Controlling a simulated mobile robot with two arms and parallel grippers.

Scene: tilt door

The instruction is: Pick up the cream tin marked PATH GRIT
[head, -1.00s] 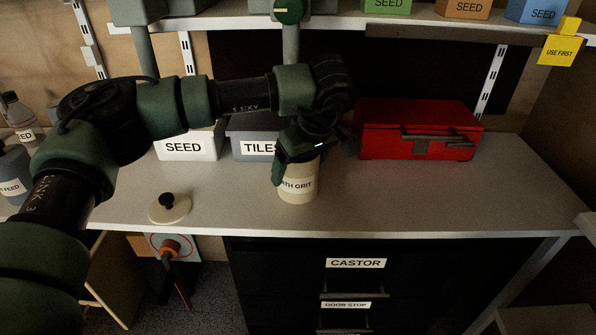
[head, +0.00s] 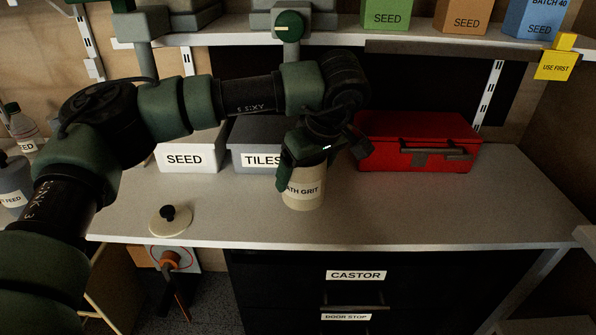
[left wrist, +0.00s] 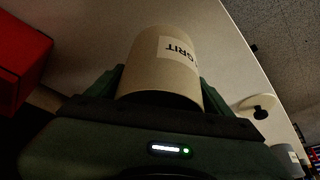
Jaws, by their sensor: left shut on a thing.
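The cream tin marked PATH GRIT (head: 304,199) is upright over the white worktop, near its middle. My left gripper (head: 303,172) comes down on it from above and is shut around its upper part, covering the top and part of the label. The tin's base looks slightly above the worktop. In the left wrist view the tin (left wrist: 165,60) sits between the two fingers, with GRIT upside down on its label. My right gripper is not in view.
A red metal box (head: 415,142) stands right of the tin. A white SEED box (head: 190,140) and a grey TILES box (head: 250,137) stand behind. A cream lid with a black knob (head: 170,219) lies left. The worktop's right front is clear.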

